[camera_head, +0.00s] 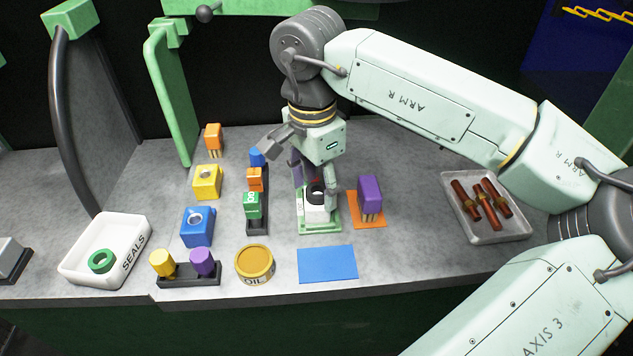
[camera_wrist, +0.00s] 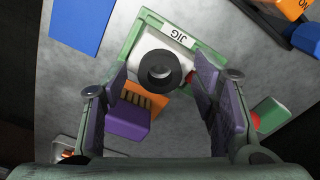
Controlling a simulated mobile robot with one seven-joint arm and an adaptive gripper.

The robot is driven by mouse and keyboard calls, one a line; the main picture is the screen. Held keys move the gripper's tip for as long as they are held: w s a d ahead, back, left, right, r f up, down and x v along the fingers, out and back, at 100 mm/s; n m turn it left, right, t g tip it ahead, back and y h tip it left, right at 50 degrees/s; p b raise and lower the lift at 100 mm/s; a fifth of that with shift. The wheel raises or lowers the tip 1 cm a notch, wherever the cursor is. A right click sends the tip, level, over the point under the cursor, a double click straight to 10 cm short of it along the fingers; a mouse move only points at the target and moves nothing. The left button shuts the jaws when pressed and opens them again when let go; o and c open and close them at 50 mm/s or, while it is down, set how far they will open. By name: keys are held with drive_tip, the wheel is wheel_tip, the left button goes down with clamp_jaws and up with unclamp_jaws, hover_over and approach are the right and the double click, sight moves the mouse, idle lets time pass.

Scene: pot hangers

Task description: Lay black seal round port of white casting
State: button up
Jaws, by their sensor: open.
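The white casting (camera_head: 315,213) sits in a green jig (camera_head: 322,229) on the grey bench. The black seal (camera_head: 316,189) is a thick ring on top of the casting, at its port; it also shows in the wrist view (camera_wrist: 160,70), with a grey centre inside the ring. I cannot tell how closely it sits against the casting. My gripper (camera_head: 315,186) points down over the casting. Its fingers are open, one on each side of the seal, with gaps visible in the wrist view. The far side of the casting is partly hidden by my gripper.
A purple block (camera_head: 370,192) on an orange mat stands close right of the jig. A rack with coloured blocks (camera_head: 252,205) is close left. A blue mat (camera_head: 328,264) lies in front. The SEALS tray (camera_head: 72,262) holds a green ring (camera_head: 102,261). A metal tray (camera_head: 463,225) is right.

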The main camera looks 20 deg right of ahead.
drive_tip(key=shift+r+p, duration=0.4)
drive_tip(key=shift+r, duration=0.4)
wheel_tip(320, 180, up, 11)
drive_tip(key=b, duration=0.1)
drive_tip(key=shift+a+r, duration=0.2)
drive_tip(key=shift+a, duration=0.05)
drive_tip(key=shift+s+f, duration=0.1)
drive_tip(key=shift+s, duration=0.05)
